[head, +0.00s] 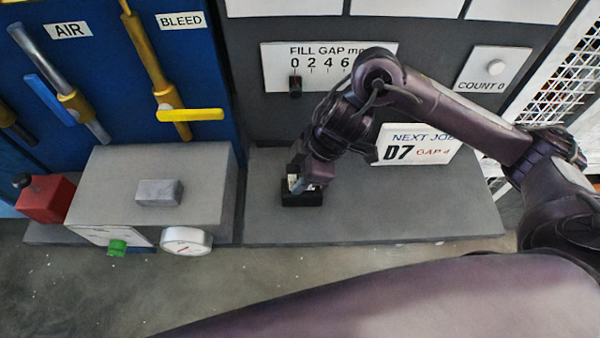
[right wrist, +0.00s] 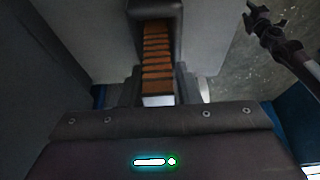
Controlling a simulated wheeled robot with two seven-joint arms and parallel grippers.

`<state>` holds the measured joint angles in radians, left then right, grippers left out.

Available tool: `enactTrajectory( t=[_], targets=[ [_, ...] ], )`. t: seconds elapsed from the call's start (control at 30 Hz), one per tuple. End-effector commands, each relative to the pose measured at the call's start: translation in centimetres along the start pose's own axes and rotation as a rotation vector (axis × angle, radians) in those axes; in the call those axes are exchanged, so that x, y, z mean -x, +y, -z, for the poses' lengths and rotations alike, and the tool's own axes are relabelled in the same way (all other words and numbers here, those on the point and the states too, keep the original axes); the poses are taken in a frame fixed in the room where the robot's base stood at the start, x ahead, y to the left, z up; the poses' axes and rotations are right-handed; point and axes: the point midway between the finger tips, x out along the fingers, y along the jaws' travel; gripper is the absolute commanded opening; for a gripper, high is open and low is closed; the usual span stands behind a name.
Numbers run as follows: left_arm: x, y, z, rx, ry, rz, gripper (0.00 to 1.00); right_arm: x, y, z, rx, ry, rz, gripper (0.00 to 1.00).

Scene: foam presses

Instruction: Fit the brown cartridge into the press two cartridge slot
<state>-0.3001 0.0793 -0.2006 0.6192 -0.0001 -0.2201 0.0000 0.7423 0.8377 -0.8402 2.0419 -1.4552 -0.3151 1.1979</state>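My right gripper (head: 306,178) is low over a small black block (head: 302,199) on the grey ledge of the right-hand press. In the right wrist view a brown ribbed cartridge (right wrist: 157,60) with a pale near end lies between the dark fingers, which close against its sides. Its far end meets a black collar (right wrist: 174,10); I cannot tell how deep it sits. In the head view the gripper hides the cartridge, apart from small pale and bluish patches. My left gripper is not in the head view.
The grey ledge (head: 400,215) is clear right of the block. A fill gap scale (head: 330,60) and a NEXT JOB card (head: 420,150) are behind it. At left are a grey box (head: 125,195), a round gauge (head: 187,240), a red block (head: 45,198) and yellow levers (head: 190,115).

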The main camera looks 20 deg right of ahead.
Motion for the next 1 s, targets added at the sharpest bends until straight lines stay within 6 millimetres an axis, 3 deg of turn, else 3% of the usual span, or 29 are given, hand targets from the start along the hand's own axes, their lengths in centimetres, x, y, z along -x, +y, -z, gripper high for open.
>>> enactTrajectory(
  t=[0.1,0.47,0.8,1.0],
  targets=[
    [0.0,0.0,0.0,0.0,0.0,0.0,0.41,0.0,0.0,0.0,0.0,0.0,0.0,0.42],
    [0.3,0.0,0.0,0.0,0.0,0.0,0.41,0.9,0.1,0.1,0.002,0.0,-0.003,0.42],
    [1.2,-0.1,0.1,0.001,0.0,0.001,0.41,7.8,0.2,0.2,0.003,-0.001,-0.008,0.42],
    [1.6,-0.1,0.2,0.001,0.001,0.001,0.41,11.0,0.1,0.1,0.001,0.0,-0.006,0.42]
  ],
)
